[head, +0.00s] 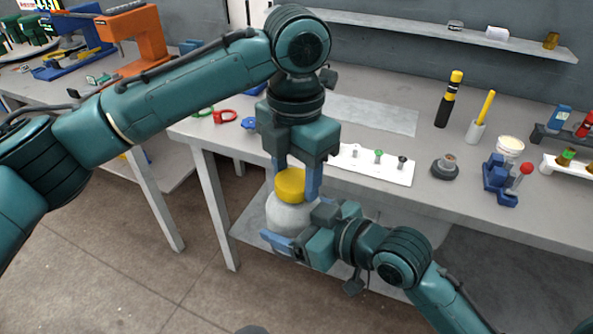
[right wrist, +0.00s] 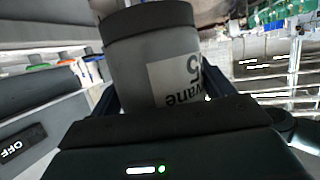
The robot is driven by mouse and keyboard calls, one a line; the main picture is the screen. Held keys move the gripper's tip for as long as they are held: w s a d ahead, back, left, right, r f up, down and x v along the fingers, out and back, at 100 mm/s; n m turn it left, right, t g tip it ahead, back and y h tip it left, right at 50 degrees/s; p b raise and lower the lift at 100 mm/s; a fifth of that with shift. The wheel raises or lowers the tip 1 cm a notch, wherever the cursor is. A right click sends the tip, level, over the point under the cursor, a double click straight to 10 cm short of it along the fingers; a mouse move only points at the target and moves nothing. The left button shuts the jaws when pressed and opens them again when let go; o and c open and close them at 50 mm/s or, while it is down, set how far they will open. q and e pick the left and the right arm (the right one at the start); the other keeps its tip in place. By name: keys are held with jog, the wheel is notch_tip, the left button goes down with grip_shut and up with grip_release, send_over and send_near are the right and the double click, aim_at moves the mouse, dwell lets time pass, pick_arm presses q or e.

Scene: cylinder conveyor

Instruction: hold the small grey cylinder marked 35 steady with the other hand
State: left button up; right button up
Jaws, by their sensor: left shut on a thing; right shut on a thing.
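The small grey cylinder (head: 290,212) is held in the air in front of the bench, with a yellow top (head: 290,187) on it. My left gripper (head: 297,186) points down from above and is shut on the yellow top. My right gripper (head: 300,233) comes from the lower right and is shut on the grey cylinder's body, partly covering it. In the right wrist view the grey cylinder (right wrist: 130,68) sits between my fingers. Its white label (right wrist: 172,82) appears upside down, with a 5 and "vane" readable; the rest is cut off.
The bench (head: 225,133) lies behind both grippers. On it are a white plate with small pegs (head: 370,166), a dark round part (head: 445,167), a blue fixture (head: 497,180) and a red ring (head: 225,116). A lower shelf (head: 250,232) is beneath. Open floor lies in front.

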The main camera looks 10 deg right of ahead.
pick_arm(q)
jog(key=shift+s+d, duration=0.2)
jog(key=shift+c, duration=1.1)
